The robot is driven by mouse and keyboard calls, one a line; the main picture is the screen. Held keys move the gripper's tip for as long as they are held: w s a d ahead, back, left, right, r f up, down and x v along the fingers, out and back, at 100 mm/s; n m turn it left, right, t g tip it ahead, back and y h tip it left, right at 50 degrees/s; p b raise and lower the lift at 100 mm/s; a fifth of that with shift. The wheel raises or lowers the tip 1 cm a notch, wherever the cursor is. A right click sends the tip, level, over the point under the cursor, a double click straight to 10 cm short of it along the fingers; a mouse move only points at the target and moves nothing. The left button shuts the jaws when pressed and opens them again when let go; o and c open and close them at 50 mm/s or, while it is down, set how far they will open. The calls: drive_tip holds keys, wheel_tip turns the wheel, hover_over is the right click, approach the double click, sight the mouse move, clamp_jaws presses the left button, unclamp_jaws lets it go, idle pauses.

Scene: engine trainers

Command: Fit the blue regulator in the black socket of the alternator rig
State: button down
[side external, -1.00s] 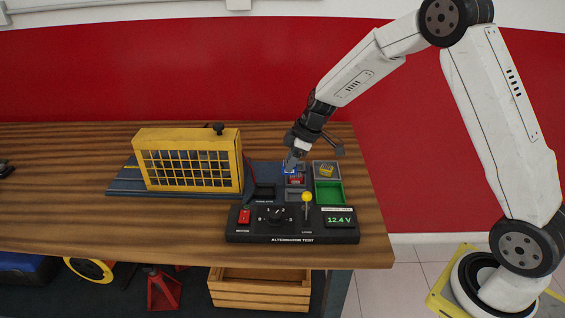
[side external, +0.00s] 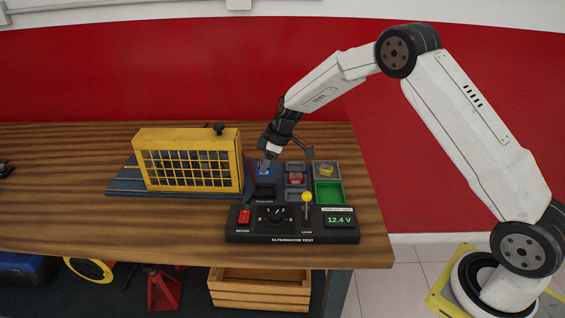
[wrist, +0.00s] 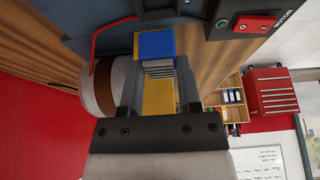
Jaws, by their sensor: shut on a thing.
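My gripper (side external: 265,160) is shut on the blue regulator (side external: 264,169) and holds it at the left of the part trays, just behind the black socket (side external: 264,192). In the wrist view the blue regulator (wrist: 157,44) sits between the finger ends, with grey ribs below its blue top. The socket looks empty and lies beside the alternator rig's yellow cage (side external: 188,160). Whether the regulator touches anything below it cannot be told.
A red part (side external: 295,178) and a yellow part (side external: 326,170) sit in grey trays at the right. A green tray (side external: 329,192) is empty. The control panel (side external: 291,225) with a yellow-knobbed lever stands in front.

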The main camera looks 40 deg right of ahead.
drive_tip(key=shift+f, duration=0.15)
drive_tip(key=shift+f, duration=2.5)
drive_tip(key=shift+f, duration=0.8)
idle(1.3)
unclamp_jaws()
idle(0.4)
drive_tip(key=shift+r, duration=0.1)
drive_tip(key=shift+r, duration=3.35)
drive_tip(key=shift+s+r, duration=0.1)
